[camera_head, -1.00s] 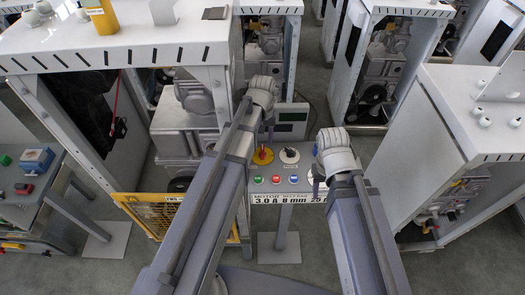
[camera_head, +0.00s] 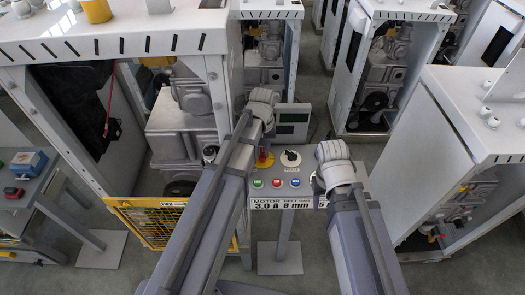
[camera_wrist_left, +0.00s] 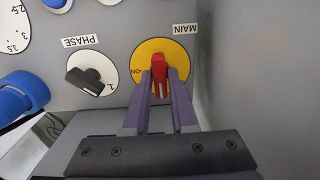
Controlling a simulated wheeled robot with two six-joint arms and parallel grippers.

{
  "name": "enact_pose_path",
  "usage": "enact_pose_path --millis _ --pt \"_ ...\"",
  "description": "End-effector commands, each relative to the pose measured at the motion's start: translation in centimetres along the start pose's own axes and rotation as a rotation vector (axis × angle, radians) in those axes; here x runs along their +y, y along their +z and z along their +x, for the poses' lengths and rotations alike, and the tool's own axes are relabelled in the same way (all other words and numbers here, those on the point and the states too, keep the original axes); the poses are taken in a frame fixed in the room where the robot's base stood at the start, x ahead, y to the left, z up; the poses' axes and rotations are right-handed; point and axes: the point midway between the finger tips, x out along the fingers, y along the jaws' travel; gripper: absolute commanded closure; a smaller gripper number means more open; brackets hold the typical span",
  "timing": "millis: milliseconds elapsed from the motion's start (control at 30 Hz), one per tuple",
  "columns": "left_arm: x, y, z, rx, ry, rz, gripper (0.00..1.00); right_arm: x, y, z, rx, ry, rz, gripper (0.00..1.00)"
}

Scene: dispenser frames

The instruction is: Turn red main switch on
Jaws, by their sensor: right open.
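The red main switch (camera_wrist_left: 159,68) sits on a yellow round plate (camera_wrist_left: 178,48) labelled MAIN, upside down in the left wrist view. Its handle stands upright there, and the ON mark is to its left. In the head view the yellow plate (camera_head: 265,161) is partly hidden by my left gripper (camera_head: 266,146). My right gripper (camera_head: 318,183) is open and empty at the panel's right edge.
Beside the main switch is the black PHASE knob (camera_wrist_left: 85,80). The control panel (camera_head: 300,187) also has green, red and blue buttons. White machine cabinets stand around it, and a yellow mesh guard (camera_head: 150,222) is to the left.

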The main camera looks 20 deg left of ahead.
Motion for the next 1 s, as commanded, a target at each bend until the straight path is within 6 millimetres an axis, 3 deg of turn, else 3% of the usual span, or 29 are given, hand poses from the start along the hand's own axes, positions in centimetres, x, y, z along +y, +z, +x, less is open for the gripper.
enact_pose_path --millis 200,667,1000 --pt "0.00 0.00 0.00 0.000 0.000 0.000 1.00 0.00 0.00 0.00 0.000 0.000 0.000 0.50" --pt "0.00 0.00 0.01 0.000 0.000 0.010 1.00 0.00 0.00 0.01 0.000 0.000 0.000 0.50" --pt "0.00 0.00 0.01 0.000 0.000 0.182 1.00 0.00 0.00 0.01 0.000 0.000 0.000 0.50"
